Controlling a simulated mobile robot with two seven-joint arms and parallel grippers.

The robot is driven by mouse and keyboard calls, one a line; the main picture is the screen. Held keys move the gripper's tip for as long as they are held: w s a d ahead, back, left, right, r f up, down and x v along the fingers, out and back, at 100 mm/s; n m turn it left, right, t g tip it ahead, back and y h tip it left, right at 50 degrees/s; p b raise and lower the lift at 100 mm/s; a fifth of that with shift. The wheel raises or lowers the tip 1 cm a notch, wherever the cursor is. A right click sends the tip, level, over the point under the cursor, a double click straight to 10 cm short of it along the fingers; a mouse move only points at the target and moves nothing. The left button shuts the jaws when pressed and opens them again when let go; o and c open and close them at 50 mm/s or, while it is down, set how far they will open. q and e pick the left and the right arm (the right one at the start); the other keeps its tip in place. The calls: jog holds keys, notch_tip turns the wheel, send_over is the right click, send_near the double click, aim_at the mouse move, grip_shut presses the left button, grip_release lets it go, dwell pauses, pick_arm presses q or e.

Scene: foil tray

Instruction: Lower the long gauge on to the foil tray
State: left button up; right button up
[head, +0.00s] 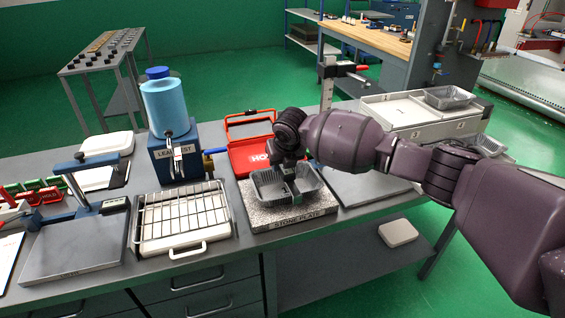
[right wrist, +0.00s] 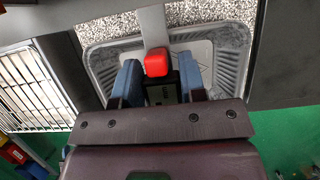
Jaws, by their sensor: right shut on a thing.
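The foil tray (head: 267,185) is a shallow silver pan on the speckled stone plate (head: 268,219). Its ribbed rim also shows in the right wrist view (right wrist: 101,66). My right gripper (head: 291,163) is over the middle of the tray, pointing down. In the right wrist view its blue fingers (right wrist: 160,82) are closed on the long gauge (right wrist: 163,94), which has a dark body, a small display and a red part. A grey bar runs from the red part across the tray. In the head view my gripper hides most of the gauge. I cannot tell whether it touches the tray. My left gripper is out of view.
A wire rack on a white tray (head: 182,218) stands left of the plate. A red case (head: 250,153) lies open behind it. A height stand (head: 327,84) rises behind my arm. A grey plate (head: 363,185) lies to the right.

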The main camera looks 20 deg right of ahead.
aim_at(287, 171)
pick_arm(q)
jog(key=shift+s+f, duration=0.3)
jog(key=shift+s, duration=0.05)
pick_arm(e)
jog(key=shift+f, duration=0.35)
jog(key=o, duration=1.1)
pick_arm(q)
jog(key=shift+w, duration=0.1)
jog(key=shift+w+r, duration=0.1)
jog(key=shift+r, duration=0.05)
pick_arm(e)
jog(key=shift+s+r, duration=0.15)
jog(key=shift+r, duration=0.25)
jog(key=p+v, duration=0.1)
jog(key=v, duration=0.8)
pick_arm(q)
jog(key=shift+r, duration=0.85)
pick_arm(e)
jog(key=shift+s+r, duration=0.2)
jog(key=shift+r, duration=0.25)
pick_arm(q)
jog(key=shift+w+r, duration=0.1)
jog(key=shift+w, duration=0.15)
